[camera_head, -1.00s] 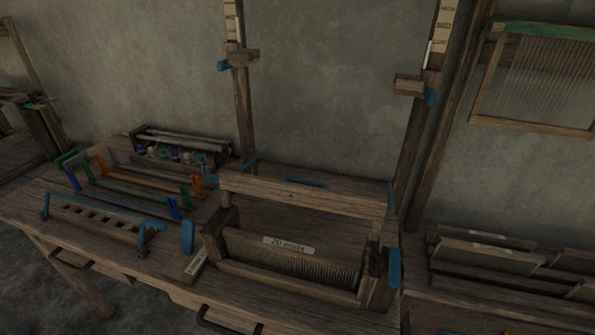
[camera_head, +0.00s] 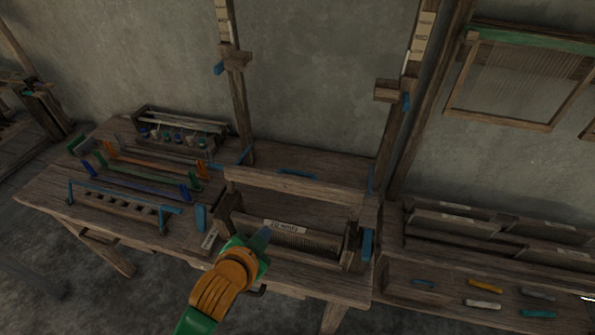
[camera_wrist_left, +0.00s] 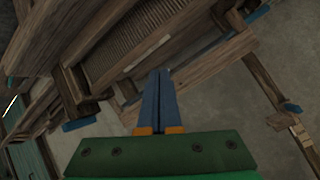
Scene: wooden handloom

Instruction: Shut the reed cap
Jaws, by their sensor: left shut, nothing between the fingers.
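The bar that looks like the reed cap (camera_head: 300,186) stands raised above and behind the reed (camera_head: 318,240), with a gap between them. The reed sits in a wooden holder on the bench and carries a pale label. My left gripper (camera_head: 264,235) has blue fingers, shut and empty, in front of the reed and left of its middle. It hides part of the holder's front left. In the left wrist view the fingers (camera_wrist_left: 159,98) are together, with the reed's teeth (camera_wrist_left: 125,40) beyond them. Contact cannot be told. My right gripper is not in view.
Blue side pieces (camera_head: 366,245) flank the holder. Racks with coloured bars (camera_head: 140,185) fill the bench's left part. Two uprights (camera_head: 238,100) rise behind. A shelf with boards (camera_head: 490,235) stands at the right. The bench behind the bar is largely clear.

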